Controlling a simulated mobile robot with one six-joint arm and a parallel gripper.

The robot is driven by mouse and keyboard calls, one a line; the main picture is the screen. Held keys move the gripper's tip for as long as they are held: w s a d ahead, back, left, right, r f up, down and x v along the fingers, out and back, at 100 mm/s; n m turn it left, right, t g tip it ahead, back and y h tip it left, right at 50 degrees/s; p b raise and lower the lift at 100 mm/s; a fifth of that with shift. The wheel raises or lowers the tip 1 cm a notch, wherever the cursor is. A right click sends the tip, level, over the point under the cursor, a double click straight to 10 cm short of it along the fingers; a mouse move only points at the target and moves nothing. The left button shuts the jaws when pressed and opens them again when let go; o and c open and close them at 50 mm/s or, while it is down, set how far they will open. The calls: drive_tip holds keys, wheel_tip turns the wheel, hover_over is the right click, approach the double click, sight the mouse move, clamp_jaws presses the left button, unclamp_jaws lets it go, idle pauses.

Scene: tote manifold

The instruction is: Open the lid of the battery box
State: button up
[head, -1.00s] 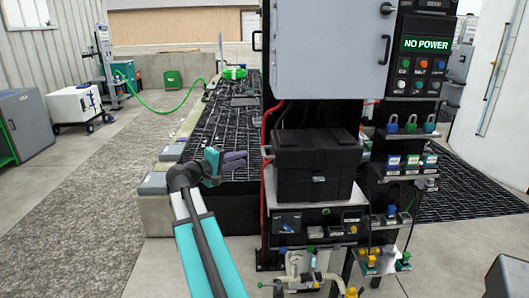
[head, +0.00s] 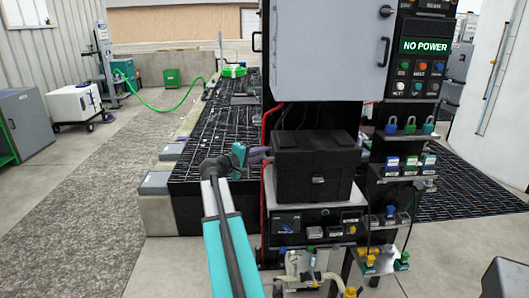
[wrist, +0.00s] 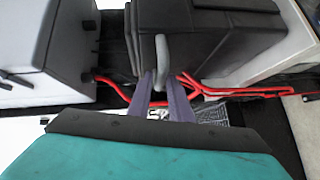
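The battery box (head: 312,180) is a black box with a closed lid (head: 315,141), standing on a shelf below a grey cabinet. A small grey latch shows on its front. My gripper (head: 262,154) is at the left side of the box, level with the lid's lower part. In the wrist view, the black box (wrist: 215,45) fills the top, with a grey handle (wrist: 161,55) on its near side. The purple fingers of my gripper (wrist: 162,78) are apart, with the lower end of the handle between their tips. Whether they touch it is unclear.
The grey cabinet (head: 325,45) hangs just above the lid. A red cable (head: 264,150) runs beside the box, and red lines (wrist: 210,91) pass below the fingers. A panel with padlocks (head: 410,128) is at right. Black grating (head: 215,130) lies behind at left.

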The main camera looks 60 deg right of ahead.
drive_tip(key=shift+x, duration=1)
drive_tip(key=shift+a, duration=0.1)
clamp_jaws()
